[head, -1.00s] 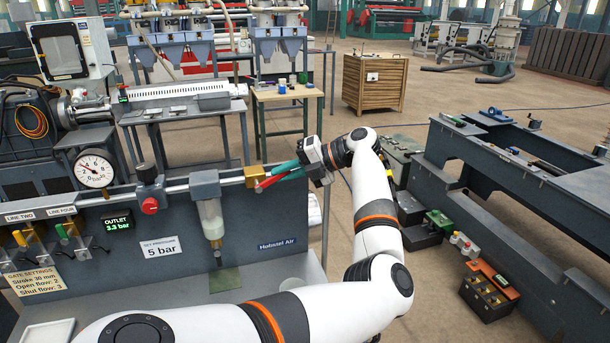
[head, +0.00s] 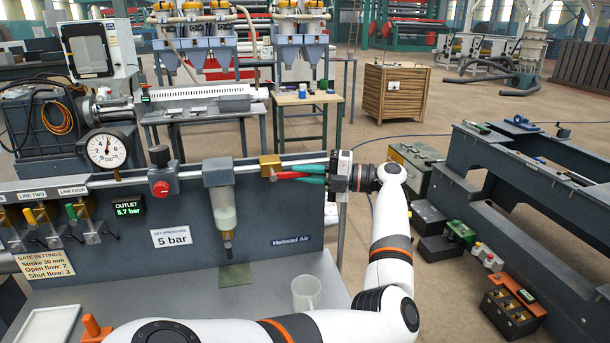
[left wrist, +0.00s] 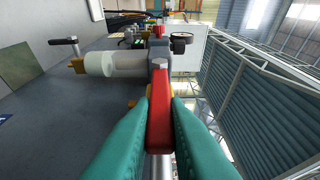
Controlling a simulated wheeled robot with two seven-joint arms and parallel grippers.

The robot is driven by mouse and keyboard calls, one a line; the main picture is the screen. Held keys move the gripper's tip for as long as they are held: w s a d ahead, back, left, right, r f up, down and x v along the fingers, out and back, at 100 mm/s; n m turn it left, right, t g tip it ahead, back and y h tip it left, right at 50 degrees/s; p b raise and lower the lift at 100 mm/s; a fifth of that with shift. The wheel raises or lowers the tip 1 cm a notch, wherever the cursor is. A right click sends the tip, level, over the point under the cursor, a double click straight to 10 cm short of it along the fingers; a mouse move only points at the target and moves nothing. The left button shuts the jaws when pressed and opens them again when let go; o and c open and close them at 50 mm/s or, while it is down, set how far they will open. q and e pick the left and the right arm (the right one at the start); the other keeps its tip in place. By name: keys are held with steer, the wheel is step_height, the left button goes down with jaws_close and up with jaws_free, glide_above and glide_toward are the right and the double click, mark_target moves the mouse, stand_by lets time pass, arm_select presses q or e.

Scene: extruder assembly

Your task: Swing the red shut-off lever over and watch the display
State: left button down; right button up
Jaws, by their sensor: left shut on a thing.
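The red shut-off lever (head: 291,175) sticks out to the right from the brass valve (head: 270,165) on the air line, roughly along the pipe. My left gripper (head: 301,174) has its teal fingers shut on it. In the left wrist view the lever (left wrist: 160,115) lies between both teal fingers (left wrist: 160,106). The display (head: 129,208) reads OUTLET 5.7 bar in green. The round dial gauge (head: 106,151) has its needle pointing almost straight up. My right gripper is not in view.
The grey panel carries a clear filter bowl (head: 224,210), a regulator with a red knob (head: 161,188) and a sign (head: 171,237) reading SET PRESSURE 5 bar. Floor is open behind the gripper.

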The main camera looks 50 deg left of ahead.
arm_select(q)
steer(key=c, duration=1.4)
jaws_free()
steer(key=shift+c, duration=0.2)
steer(key=shift+w+d+f, duration=0.15)
steer(key=shift+w+d, duration=0.2)
steer(key=shift+w, duration=0.05)
steer(key=b+v, duration=0.4)
steer(key=v, duration=0.7)
